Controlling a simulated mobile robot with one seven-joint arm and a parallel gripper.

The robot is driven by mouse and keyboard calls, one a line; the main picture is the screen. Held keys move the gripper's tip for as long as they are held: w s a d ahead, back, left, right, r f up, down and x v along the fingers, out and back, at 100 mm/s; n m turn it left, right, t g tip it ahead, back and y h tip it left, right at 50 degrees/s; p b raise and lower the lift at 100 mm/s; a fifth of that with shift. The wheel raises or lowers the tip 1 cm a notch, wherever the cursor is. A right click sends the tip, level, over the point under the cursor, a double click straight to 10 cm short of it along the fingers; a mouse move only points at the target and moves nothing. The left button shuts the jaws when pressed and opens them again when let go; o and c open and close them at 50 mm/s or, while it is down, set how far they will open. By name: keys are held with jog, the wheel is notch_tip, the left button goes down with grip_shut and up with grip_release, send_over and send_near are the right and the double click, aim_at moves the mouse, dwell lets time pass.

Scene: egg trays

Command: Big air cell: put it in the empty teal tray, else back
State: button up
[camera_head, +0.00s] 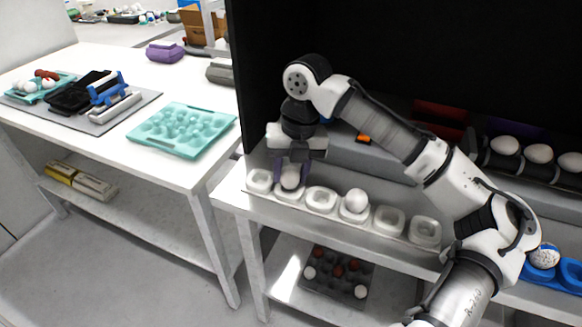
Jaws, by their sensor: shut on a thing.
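My gripper (291,170) points down over the row of white cups on the bench. It is shut on a white egg (290,180), which is in or just above the second cup from the left; I cannot tell whether it touches the cup. Another white egg (355,201) sits in the fourth cup. The empty teal tray (172,146) lies on the white table to the left. A second teal tray (18,97) at the far left of that table holds white and brown eggs.
The row of white cups (321,200) has several empty places. Black rollers at the right bear white eggs (539,154). A blue holder (571,273) with a speckled egg (544,256) stands at the right edge. A dark tray (336,279) of eggs is on the lower shelf. A purple carton (165,51) is on the table.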

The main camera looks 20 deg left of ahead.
jog(key=shift+f+b, duration=0.3)
jog(key=shift+f, duration=0.25)
dwell(0.4)
jog(key=o, duration=0.7)
jog(key=shift+r, duration=0.1)
